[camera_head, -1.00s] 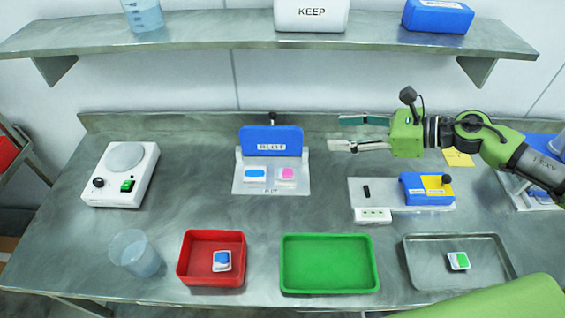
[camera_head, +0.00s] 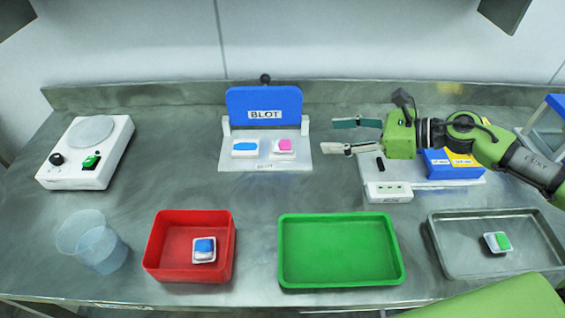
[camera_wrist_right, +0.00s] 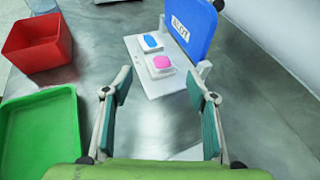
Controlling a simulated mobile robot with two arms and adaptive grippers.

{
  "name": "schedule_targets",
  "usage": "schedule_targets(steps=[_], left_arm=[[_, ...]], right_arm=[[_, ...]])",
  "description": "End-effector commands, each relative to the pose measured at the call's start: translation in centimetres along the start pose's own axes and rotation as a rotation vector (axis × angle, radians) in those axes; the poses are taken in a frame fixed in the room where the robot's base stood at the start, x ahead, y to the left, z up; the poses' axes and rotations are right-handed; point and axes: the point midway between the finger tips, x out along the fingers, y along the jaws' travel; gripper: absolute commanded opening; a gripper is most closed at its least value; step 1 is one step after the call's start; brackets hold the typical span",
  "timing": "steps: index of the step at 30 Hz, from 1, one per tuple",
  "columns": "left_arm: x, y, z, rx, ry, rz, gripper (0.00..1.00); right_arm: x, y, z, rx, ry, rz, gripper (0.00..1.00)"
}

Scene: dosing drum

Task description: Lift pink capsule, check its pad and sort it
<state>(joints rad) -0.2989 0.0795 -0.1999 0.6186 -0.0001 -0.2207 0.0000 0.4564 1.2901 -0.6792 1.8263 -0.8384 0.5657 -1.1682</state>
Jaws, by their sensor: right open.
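The pink capsule (camera_head: 284,147) sits on a white pad at the right of the white blot plate (camera_head: 255,163). A blue capsule (camera_head: 246,147) sits on its own white pad beside it, to the left. The blue board marked BLOT (camera_head: 264,107) stands raised behind them. My right gripper (camera_head: 337,136) is open and empty, to the right of the pink capsule and apart from it. In the right wrist view the pink capsule (camera_wrist_right: 161,63) shows ahead, beyond the open fingers (camera_wrist_right: 160,92). My left gripper is not in view.
A red tray (camera_head: 158,265) holds a blue-topped capsule. A green tray (camera_head: 340,250) is empty. A metal tray (camera_head: 450,255) holds a green-topped capsule (camera_head: 496,242). A white device with a round plate (camera_head: 92,130) and a clear beaker (camera_head: 100,248) stand left. A blue-and-yellow block (camera_head: 440,163) lies behind my right arm.

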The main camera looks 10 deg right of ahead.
Motion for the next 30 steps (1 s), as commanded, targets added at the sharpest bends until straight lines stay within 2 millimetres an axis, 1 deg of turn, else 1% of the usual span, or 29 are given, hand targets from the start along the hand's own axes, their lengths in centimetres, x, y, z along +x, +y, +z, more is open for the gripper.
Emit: schedule_targets(steps=[1,4,7,11,15,21,24,30], left_arm=[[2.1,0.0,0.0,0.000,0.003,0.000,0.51],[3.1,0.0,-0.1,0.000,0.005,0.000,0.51],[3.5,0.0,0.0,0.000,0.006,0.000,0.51],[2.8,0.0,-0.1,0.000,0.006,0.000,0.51],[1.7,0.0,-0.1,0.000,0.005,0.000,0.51],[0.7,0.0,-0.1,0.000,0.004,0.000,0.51],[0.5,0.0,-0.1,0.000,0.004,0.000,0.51],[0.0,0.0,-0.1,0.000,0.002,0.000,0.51]], right_arm=[[0.8,0.0,-1.9,-0.001,0.000,-0.001,0.53],[1.2,0.0,-2.9,-0.001,-0.001,-0.001,0.53],[1.4,0.0,-3.2,-0.001,-0.001,-0.001,0.53],[2.4,-0.1,-2.9,0.001,-0.005,0.000,0.53],[4.9,0.0,-2.6,0.000,-0.005,0.002,0.53],[8.4,-0.1,-2.8,0.002,-0.004,0.000,0.53],[9.4,-0.1,-2.9,0.000,-0.002,0.000,0.53],[10.6,-0.2,-2.9,0.000,-0.002,0.000,0.53]])
